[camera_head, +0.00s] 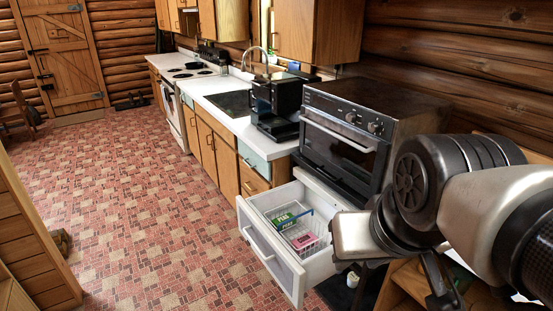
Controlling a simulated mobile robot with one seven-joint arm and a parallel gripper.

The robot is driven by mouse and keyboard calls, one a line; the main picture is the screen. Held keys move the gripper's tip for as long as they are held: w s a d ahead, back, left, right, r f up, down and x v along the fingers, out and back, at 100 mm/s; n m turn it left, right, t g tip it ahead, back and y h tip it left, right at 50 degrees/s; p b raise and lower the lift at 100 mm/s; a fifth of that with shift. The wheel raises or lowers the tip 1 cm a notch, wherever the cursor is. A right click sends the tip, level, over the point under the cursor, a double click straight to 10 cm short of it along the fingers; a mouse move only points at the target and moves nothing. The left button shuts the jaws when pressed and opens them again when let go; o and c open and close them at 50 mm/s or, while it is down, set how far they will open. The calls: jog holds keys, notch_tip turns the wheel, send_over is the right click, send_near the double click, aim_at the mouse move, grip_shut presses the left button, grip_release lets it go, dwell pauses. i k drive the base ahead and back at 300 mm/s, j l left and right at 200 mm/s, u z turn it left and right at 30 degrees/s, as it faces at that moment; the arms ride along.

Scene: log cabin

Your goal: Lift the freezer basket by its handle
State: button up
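The freezer basket (319,226) is a pale wire basket inside the pulled-out white freezer drawer (277,258). A green pack (290,218) and a pink pack (305,241) lie in or against it. Its handle is too small to make out. My arm reaches in from the right, with a pale metal block at its front over the drawer's right edge. My gripper (438,284) is only partly seen as dark parts below the wrist, right of the drawer and apart from the basket. Whether its fingers are open is hidden.
An oven (342,146) stands behind the drawer, with a black coffee machine (276,104) to its left. Counter and cabinets (213,150) run back to a stove (190,78). The brick-patterned floor (150,200) left of the drawer is clear. A wooden unit (30,235) stands front left.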

aim_at(312, 210)
jog(key=k+z, duration=0.15)
jog(key=z, duration=0.25)
jog(key=k+z, duration=0.1)
jog(key=z, duration=0.35)
jog(key=k+l+z, duration=0.15)
jog(key=z, duration=0.25)
jog(key=i+j+z, duration=0.1)
jog(key=j+z, duration=0.65)
jog(key=j, duration=3.8)
